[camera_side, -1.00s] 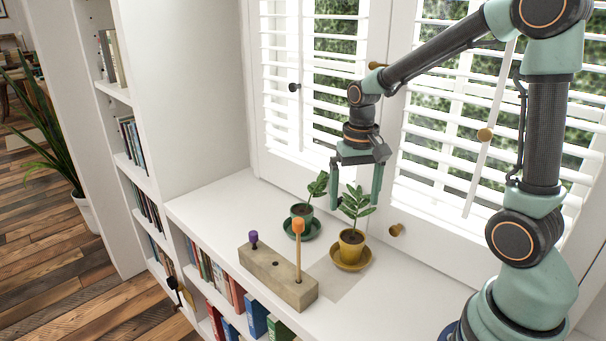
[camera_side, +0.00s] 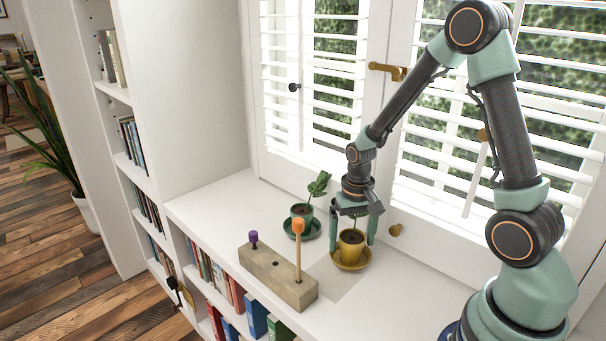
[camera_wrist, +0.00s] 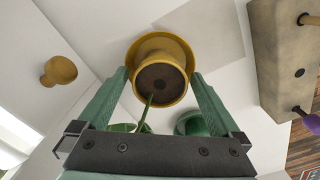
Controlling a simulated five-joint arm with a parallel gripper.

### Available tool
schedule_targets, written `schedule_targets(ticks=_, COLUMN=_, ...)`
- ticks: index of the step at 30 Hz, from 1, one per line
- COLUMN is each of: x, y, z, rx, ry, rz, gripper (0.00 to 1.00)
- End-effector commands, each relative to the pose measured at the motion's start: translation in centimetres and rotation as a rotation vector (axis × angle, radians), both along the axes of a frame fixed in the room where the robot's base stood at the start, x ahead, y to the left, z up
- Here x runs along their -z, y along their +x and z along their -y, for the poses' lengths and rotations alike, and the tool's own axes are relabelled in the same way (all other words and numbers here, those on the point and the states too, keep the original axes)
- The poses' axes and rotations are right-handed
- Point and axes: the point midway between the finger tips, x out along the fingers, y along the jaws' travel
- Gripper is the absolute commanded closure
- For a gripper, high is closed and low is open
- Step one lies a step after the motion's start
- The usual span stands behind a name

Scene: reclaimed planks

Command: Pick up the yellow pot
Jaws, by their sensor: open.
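The yellow pot (camera_side: 351,243) holds a plant and stands upright on a yellow saucer (camera_side: 350,263) on the white shelf top. My gripper (camera_side: 353,238) is open and lowered over it, with one finger on each side of the pot. In the wrist view the pot (camera_wrist: 161,92) lies between the two fingertips of my gripper (camera_wrist: 160,74). I cannot tell whether the fingers touch it. The gripper hides most of the plant's leaves; a stem and some leaves show in the wrist view.
A green pot (camera_side: 302,213) with a plant on a green saucer stands behind and left. A wooden block (camera_side: 277,277) with an orange-topped and a purple-topped peg lies in front and left. The shuttered window (camera_side: 310,80) is close behind. The right of the shelf top (camera_side: 400,290) is clear.

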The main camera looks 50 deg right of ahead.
Motion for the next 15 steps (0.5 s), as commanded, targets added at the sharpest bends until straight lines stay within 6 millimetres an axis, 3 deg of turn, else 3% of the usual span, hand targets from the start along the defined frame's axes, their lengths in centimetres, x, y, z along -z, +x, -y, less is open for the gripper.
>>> schedule_targets(ticks=8, x=0.36, y=0.03, z=-0.01, rx=0.0, ry=-0.001, rz=0.001, gripper=0.0)
schedule_targets(ticks=11, x=0.35, y=0.03, z=-0.01, rx=0.0, ry=-0.001, rz=0.001, gripper=0.31)
schedule_targets(ticks=15, x=0.34, y=0.03, z=-0.01, rx=0.0, ry=-0.001, rz=0.001, gripper=0.84)
